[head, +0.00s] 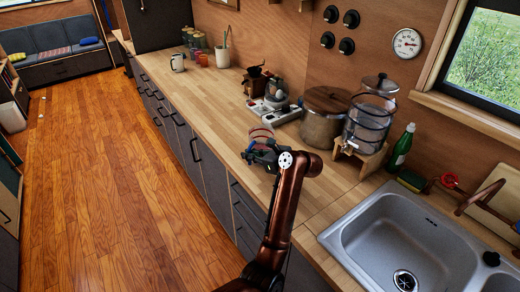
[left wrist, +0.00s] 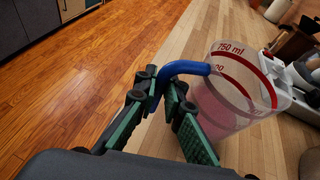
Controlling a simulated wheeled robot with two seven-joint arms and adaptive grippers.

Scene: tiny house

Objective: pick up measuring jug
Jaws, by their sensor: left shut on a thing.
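The measuring jug is a clear cup with red markings, a pinkish lower part and a blue handle; its body (left wrist: 238,92) fills the right of the left wrist view. In the head view the jug (head: 262,133) shows over the wooden counter, partly hidden by my gripper. My left gripper (left wrist: 162,98) has its green fingers shut on the blue handle, and it also shows in the head view (head: 262,154). I cannot tell whether the jug's base touches the counter. My right gripper is not in view.
A green bottle (head: 402,146) and a sink (head: 400,235) are at right. The counter (head: 215,95) is clear along its front left.

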